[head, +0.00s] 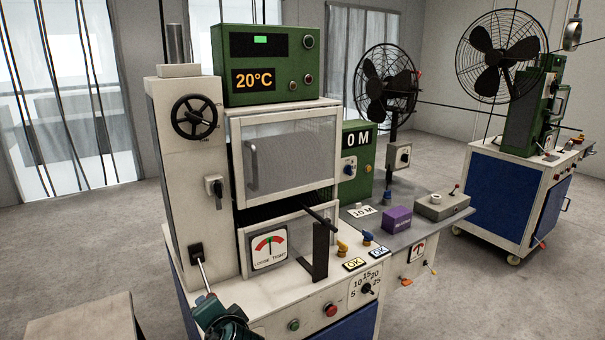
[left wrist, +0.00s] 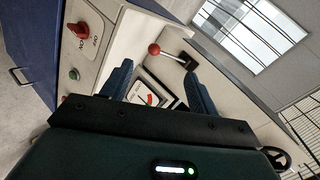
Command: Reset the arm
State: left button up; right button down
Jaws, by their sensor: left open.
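My left gripper (head: 210,302) is at the bottom of the head view, in front of the white machine (head: 165,150). It is beside the lower end of a metal lever (head: 203,275) that sticks out from a black mount; the lever's end is hidden there. In the left wrist view my two blue fingers (left wrist: 157,70) are spread apart with nothing between them. A lever with a red ball knob (left wrist: 154,48) shows beyond the fingertips, apart from them. My right gripper is not in view.
The loose/tight gauge (head: 269,247), a black upright bracket (head: 319,252), the red button (head: 330,309) and the green button (head: 293,325) are on the machine's front. A grey side table (head: 432,227) stands to its right. A blue cabinet (head: 490,195) with a fan is farther right.

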pick_arm(q)
jog(key=s+a+f+n+g+h, duration=0.1)
jog(key=s+f+n+g+h, duration=0.1)
jog(key=s+f, duration=0.45)
jog(key=s+a+f+n+g+h, duration=0.1)
jog(key=s+a+f+g+h, duration=0.15)
jog(key=s, duration=0.65)
jog(key=s+d+f+n+g+h, duration=0.1)
jog(key=s+n+g+h, duration=0.15)
jog(key=s, duration=1.15)
jog(key=w+d+f+t+h, duration=0.2)
jog(key=w+d+f+t, duration=0.4)
jog(key=w+t, duration=0.1)
jog(key=shift+d+f+m+h, duration=0.25)
jog(key=shift+d+m+h, duration=0.1)
jog(key=shift+m+h, duration=0.1)
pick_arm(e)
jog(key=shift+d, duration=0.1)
pick_arm(q)
jog(key=shift+c, duration=0.2)
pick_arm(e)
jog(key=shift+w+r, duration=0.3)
